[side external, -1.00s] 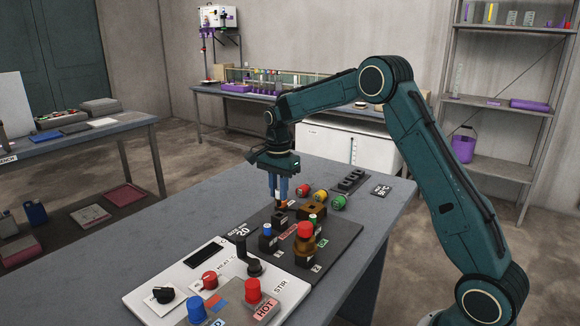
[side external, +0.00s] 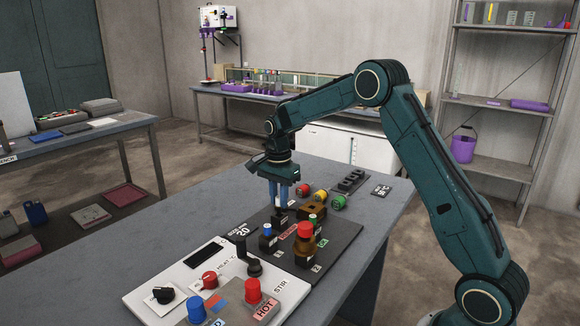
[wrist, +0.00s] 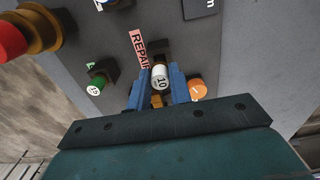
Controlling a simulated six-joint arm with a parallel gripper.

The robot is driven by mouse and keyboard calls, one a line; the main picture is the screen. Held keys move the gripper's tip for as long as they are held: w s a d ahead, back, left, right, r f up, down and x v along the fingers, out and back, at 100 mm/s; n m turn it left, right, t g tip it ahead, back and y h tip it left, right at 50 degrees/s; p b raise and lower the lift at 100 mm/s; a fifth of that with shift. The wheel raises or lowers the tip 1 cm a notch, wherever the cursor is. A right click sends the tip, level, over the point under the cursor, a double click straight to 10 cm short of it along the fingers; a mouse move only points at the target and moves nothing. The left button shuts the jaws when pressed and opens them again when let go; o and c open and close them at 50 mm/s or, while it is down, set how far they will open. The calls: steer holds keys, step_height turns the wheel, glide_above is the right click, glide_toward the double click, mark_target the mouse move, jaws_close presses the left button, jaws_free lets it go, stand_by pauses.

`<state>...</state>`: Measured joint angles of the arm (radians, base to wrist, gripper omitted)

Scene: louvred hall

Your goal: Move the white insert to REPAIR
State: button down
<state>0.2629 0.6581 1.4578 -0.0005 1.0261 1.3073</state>
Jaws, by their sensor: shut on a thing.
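The white insert, marked 10, shows in the wrist view (wrist: 160,78) between the two blue fingers of my gripper (wrist: 159,98), which is shut on it. In the side view my gripper (side external: 281,200) points down over a small dark block (side external: 281,217) on the black board. I cannot tell whether the insert is seated in the block or just above it. The pink REPAIR label (wrist: 138,48) lies beside the block in the wrist view; it also shows in the side view (side external: 289,230).
Red, yellow and green pieces lie behind. A white hotplate panel (side external: 190,270) with knobs is in front. The table's left is bare.

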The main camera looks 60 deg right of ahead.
steer(key=shift+f, duration=1.1)
stand_by(0.4)
steer(key=c, duration=1.2)
jaws_free()
steer(key=shift+r, duration=0.15)
steer(key=shift+r, duration=2.4)
step_height(320, 180, up, 14)
steer(key=shift+f, duration=0.1)
